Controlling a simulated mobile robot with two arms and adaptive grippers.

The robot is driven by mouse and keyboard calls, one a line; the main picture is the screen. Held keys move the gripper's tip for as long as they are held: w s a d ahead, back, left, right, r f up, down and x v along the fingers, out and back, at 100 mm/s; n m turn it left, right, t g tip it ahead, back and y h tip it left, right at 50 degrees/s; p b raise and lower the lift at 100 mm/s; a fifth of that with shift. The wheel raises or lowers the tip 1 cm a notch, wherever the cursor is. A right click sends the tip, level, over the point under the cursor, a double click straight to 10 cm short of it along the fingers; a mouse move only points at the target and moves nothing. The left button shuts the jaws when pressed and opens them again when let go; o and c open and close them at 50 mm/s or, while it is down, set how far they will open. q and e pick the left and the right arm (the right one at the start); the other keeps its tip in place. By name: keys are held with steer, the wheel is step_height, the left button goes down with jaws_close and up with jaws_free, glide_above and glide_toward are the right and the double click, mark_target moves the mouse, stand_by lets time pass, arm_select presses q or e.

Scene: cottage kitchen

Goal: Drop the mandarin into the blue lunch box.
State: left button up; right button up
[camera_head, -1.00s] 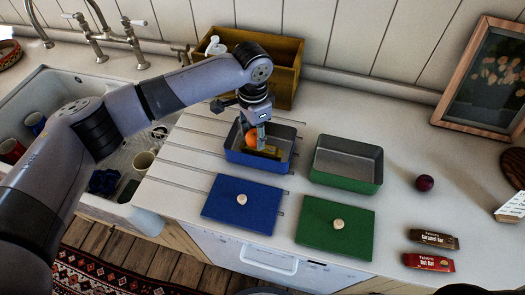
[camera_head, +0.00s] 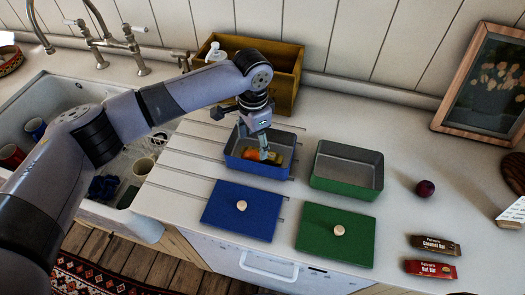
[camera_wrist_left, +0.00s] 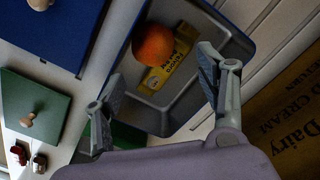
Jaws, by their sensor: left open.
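The mandarin (camera_wrist_left: 154,44) lies inside the blue lunch box (camera_wrist_left: 240,42), beside a yellow-wrapped bar (camera_wrist_left: 166,66), in the left wrist view. In the head view the blue lunch box (camera_head: 232,160) stands open on the counter, and the mandarin (camera_head: 250,154) shows partly inside it. My left gripper (camera_head: 264,155) is above the box with its fingers apart. In the left wrist view the left gripper's (camera_wrist_left: 160,95) two fingers are spread wide, with nothing between them touching. My right gripper is not seen.
A green lunch box (camera_head: 345,182) stands open to the right. The blue lid (camera_head: 225,200) and green lid (camera_head: 320,240) lie in front. A plum (camera_head: 425,188) and two bars (camera_head: 430,268) are at the right. A wooden crate (camera_head: 285,90) stands behind the box.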

arm_select(q)
step_height(320, 180, up, 12)
stand_by(0.4)
steer(key=shift+f, duration=0.15)
